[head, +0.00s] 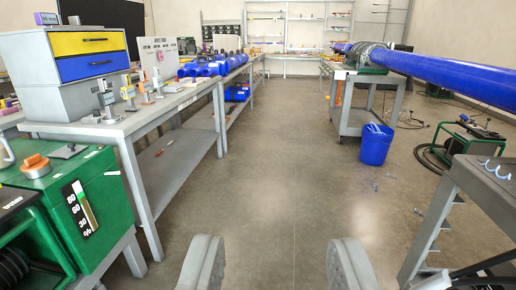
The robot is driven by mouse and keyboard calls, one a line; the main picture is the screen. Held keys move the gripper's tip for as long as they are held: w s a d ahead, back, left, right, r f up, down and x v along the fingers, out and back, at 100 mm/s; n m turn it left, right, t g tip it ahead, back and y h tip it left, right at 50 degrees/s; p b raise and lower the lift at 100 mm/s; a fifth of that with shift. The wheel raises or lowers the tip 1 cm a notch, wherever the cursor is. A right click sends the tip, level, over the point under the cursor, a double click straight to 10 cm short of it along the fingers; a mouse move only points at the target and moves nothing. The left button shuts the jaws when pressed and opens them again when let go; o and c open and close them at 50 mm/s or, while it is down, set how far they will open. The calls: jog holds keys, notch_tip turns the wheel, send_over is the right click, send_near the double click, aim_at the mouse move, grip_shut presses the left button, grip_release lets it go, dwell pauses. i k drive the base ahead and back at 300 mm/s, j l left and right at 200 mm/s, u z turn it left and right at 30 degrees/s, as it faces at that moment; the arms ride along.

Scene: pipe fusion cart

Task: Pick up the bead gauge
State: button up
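My gripper (277,266) is open and empty at the bottom of the view. Its two grey fingers are wide apart, with only floor between them. Several small upright tools stand on the grey workbench (170,122) at the left: a grey one (107,100) nearest the front, a yellow-topped one (128,93), and others behind. I cannot tell which of them, if any, is the bead gauge. My gripper is well to the right of these tools and touches nothing.
A blue and yellow drawer cabinet (92,57) stands on the bench. A green machine (100,205) is at the near left. At the right are a blue bucket (376,146), a long blue pipe (455,78) and a grey cart (485,190). The middle floor is clear.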

aim_at(158, 83)
jog(key=i+z, duration=0.15)
jog(key=i, duration=1.55)
jog(key=i+u, duration=0.35)
jog(key=i, duration=0.2)
jog(key=i+u, duration=0.35)
jog(key=i, duration=0.25)
jog(key=i+l+u, duration=0.3)
jog(key=i, duration=0.25)
jog(key=i+u, duration=0.4)
jog(key=i+l+u, duration=0.1)
jog(key=i+u, duration=0.25)
jog(key=i, duration=0.25)
